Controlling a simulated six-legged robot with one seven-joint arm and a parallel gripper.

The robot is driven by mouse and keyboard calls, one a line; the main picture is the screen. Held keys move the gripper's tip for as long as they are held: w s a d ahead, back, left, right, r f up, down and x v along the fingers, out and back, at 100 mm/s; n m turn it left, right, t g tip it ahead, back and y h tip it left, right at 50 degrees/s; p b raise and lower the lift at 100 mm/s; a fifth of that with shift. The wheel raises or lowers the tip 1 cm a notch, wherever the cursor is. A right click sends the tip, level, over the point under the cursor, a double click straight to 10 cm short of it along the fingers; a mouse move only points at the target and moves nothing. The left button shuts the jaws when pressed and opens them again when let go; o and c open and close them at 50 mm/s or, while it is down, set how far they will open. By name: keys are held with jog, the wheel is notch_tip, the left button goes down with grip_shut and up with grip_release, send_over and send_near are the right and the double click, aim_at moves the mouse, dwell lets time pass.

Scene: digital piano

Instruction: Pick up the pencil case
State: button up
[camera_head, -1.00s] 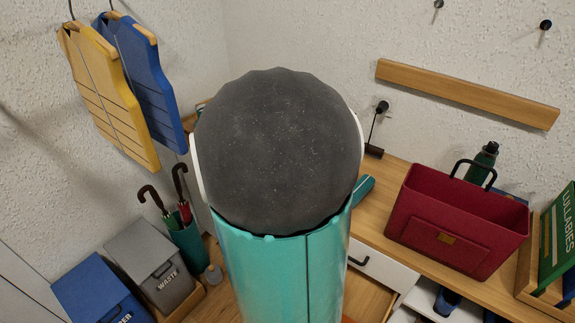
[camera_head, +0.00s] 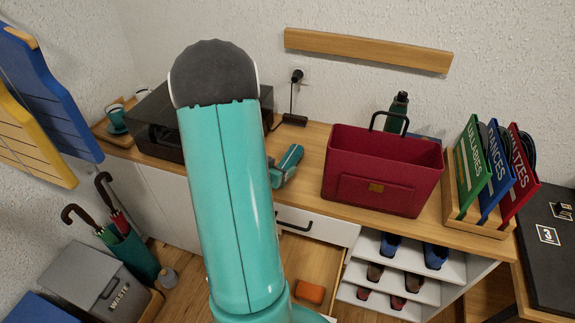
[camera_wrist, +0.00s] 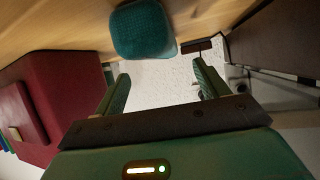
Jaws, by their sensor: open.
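The pencil case looks to be the rounded teal object (camera_head: 290,160) on the wooden cabinet top, between the red bag and the dark box. It also shows in the wrist view (camera_wrist: 143,30), at the top middle, beyond the fingertips and slightly left of centre. My gripper (camera_wrist: 161,72) is open, with its two green fingers apart and nothing between them. It does not touch the case.
The red bag (camera_head: 372,160) stands right of the case, and the dark box (camera_head: 158,130) stands left. A record rack (camera_head: 485,218) is farther right. A small orange object (camera_head: 309,292) lies lower down.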

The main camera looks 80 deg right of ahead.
aim_at(287, 161)
jog(key=shift+x, duration=2.65)
jog(key=shift+w, duration=0.1)
jog(key=c, duration=1.1)
